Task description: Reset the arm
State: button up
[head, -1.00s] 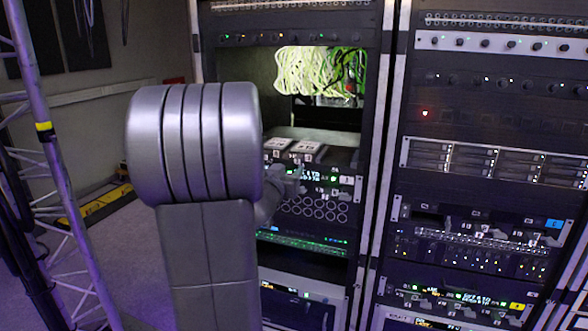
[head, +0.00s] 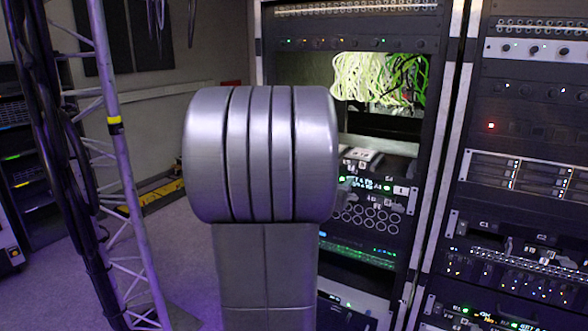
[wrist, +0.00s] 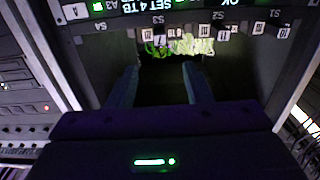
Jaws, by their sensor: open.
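My gripper (wrist: 160,88) shows in the wrist view with its two dark fingers apart and nothing between them. It faces a rack bay, with a bundle of pale green and white cables (wrist: 180,46) beyond the fingertips. In the head view my silver arm link fills the middle and hides my gripper and part of the rack (head: 392,160). The same cables (head: 380,78) hang in the open bay of that rack.
A second rack (head: 525,120) with lit panels stands at the right. A purple truss (head: 118,160) with dark cables stands at the left. A yellow and black floor strip (head: 160,195) lies behind it. Open floor (head: 185,270) shows between truss and arm.

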aim_at(351, 167)
jog(key=p+x, duration=0.2)
jog(key=x, duration=1)
jog(key=shift+w+d, duration=0.15)
jog(key=b+v, duration=0.2)
jog(key=v, duration=1.2)
jog(key=p+x, duration=0.2)
jog(key=x, duration=1.1)
jog(key=shift+w+d, duration=0.1)
jog(key=shift+w+f, duration=0.1)
jog(key=b+v, duration=0.1)
jog(key=v, duration=0.6)
jog(key=shift+b, duration=0.3)
